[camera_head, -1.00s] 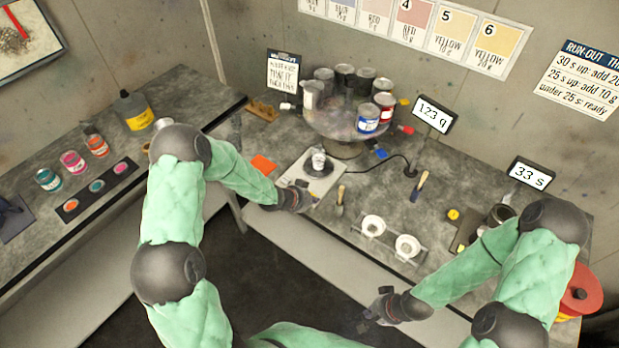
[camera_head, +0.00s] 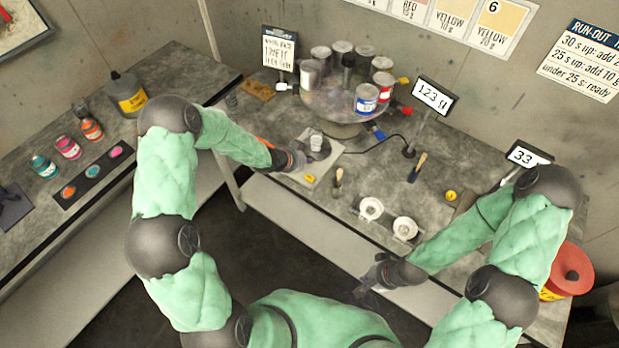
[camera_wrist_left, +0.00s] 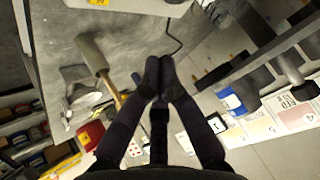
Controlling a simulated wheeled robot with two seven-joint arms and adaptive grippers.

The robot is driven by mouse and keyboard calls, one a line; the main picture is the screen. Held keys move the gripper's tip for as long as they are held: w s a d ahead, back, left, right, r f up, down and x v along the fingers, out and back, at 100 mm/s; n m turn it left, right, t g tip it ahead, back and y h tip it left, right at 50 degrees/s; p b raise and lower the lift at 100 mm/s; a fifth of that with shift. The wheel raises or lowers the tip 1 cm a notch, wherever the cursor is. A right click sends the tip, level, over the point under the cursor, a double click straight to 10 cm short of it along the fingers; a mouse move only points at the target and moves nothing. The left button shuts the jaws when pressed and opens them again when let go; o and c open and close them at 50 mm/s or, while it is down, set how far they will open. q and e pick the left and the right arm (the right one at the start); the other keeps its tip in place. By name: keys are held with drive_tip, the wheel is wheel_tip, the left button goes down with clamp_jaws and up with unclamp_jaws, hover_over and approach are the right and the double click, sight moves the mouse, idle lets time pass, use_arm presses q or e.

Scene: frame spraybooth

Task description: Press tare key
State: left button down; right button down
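The scale (camera_head: 328,158) is a pale flat plate on the bench with a small white cup (camera_head: 317,142) on it. A yellow key (camera_head: 309,178) shows at the scale's front edge. The scale's display (camera_head: 434,96) reads about 123 g. My left gripper (camera_head: 299,161) is over the scale's left side, behind the key in the picture and close to the cup. In the left wrist view its fingertips (camera_wrist_left: 159,63) meet with nothing between them; a yellow patch (camera_wrist_left: 98,2) is cut by the top edge. My right gripper (camera_head: 368,284) hangs at the bench's front edge, its fingers too small to judge.
A turntable (camera_head: 340,108) with several cans stands behind the scale. A cable runs behind the scale. A timer display (camera_head: 526,156) and a red-lidded container (camera_head: 568,270) are further right.

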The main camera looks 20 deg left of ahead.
use_arm(q)
drive_tip(key=b, duration=0.5)
hover_over(308, 179)
wheel_tip(308, 179, down, 7)
drive_tip(key=shift+w+f, duration=0.1)
drive_tip(key=shift+f+b, duration=0.45)
drive_tip(key=shift+f, duration=0.05)
drive_tip(key=shift+f, duration=0.1)
idle(0.7)
drive_tip(key=shift+f+b, duration=0.35)
drive_tip(key=shift+b, duration=0.1)
drive_tip(key=shift+f+b, duration=0.35)
drive_tip(key=shift+b, duration=0.05)
idle(0.5)
drive_tip(key=shift+r, duration=0.15)
drive_tip(key=shift+r+p, duration=0.55)
drive_tip(key=shift+r, duration=0.15)
